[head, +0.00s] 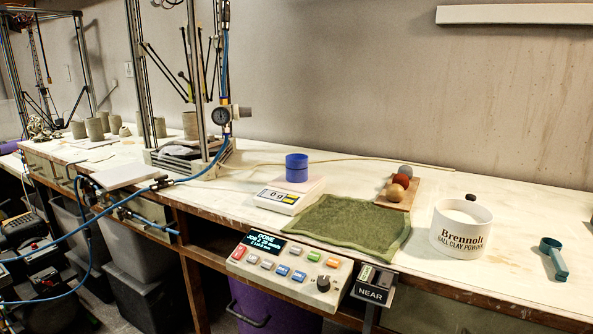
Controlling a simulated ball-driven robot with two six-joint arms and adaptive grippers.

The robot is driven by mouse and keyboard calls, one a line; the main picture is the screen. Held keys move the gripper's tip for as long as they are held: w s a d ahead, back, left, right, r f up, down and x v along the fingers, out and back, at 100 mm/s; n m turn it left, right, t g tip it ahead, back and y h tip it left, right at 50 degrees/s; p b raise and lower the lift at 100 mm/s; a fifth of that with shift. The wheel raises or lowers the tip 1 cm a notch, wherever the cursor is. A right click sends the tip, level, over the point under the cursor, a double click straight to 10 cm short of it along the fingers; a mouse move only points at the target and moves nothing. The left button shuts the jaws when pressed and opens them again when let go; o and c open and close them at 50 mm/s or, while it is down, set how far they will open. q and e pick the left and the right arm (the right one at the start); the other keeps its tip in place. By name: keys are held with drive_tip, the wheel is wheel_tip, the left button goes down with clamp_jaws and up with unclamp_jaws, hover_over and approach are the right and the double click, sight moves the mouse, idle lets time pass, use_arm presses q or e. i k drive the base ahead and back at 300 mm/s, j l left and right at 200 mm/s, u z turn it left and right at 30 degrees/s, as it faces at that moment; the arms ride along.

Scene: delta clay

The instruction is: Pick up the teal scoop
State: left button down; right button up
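The teal scoop (554,258) lies on the pale bench top at the right of the head view. It stands to the right of the white tub marked "Brennolt ball clay powder" (461,233), apart from it. Its round cup end points away from me and its handle runs toward the bench's front edge. Nothing covers the scoop. Neither of my grippers is in view.
A green cloth (348,226), a white scale (289,197) with a blue cup (297,168), and a board (393,197) with several balls are left of the tub. A button panel (289,269) and NEAR sign (371,291) project at the front edge. Bench around the scoop is clear.

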sight(551, 246)
drive_tip(key=z, duration=1.35)
